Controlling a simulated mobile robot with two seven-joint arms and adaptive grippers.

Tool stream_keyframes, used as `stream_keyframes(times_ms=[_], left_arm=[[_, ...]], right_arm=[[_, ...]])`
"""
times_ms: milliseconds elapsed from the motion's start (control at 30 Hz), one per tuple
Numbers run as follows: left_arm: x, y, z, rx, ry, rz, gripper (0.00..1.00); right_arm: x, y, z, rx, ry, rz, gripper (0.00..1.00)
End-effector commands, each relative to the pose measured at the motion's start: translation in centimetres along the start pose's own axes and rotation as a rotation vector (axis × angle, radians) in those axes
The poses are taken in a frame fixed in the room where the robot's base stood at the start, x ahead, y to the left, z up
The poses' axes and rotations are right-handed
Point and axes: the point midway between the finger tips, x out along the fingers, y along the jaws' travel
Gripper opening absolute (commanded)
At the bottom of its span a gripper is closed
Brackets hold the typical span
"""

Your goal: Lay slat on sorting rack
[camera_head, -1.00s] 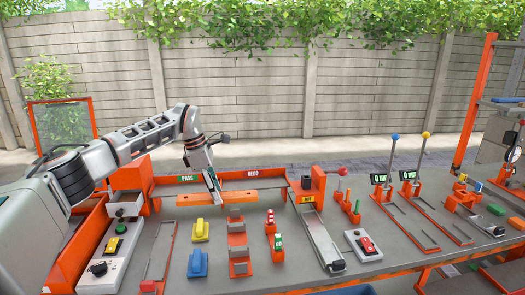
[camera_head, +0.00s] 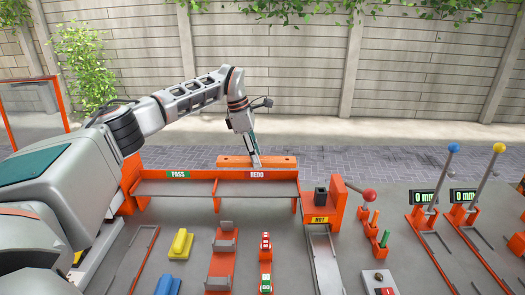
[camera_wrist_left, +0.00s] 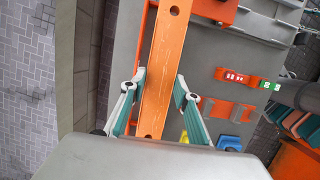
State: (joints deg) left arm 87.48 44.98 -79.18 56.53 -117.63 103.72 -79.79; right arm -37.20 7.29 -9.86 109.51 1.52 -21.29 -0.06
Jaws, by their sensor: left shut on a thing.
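The orange slat (camera_head: 228,162) is a flat bar with a hole near each end. My left gripper (camera_head: 256,163) is shut on it near its middle. In the left wrist view the slat (camera_wrist_left: 167,50) runs lengthwise between the two green-padded fingers (camera_wrist_left: 160,90). The sorting rack (camera_head: 217,190) is orange with grey shelf bays labelled PASS and REDO. In the head view the slat shows just above the rack's back edge, over the REDO side. Its exact height and depth there I cannot tell.
A NOT chute (camera_head: 322,255) stands right of the rack, beside a red-knobbed lever (camera_head: 368,195). In front lie a yellow block (camera_head: 181,244), a blue block (camera_head: 168,285) and an orange holder (camera_head: 220,262). Gauges (camera_head: 422,197) stand at right. The rack's bays look empty.

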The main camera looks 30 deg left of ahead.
Motion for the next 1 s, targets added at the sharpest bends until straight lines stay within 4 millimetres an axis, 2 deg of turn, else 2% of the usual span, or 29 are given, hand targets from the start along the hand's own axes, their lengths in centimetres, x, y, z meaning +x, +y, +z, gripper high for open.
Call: stream_keyframes(times_ms=[367,467,1000], left_arm=[[-0.1,0.0,0.1,0.0,-0.008,0.003,0.04],[0.4,0.0,0.0,-0.001,-0.008,0.003,0.04],[5.8,-0.1,-1.5,-0.002,-0.008,0.0,0.04]], right_arm=[[-0.2,-0.4,0.6,0.009,-0.011,-0.002,0.4],[-0.2,-0.4,0.5,0.011,-0.01,-0.002,0.4],[0.0,-0.3,0.1,0.013,-0.003,0.0,0.4]])
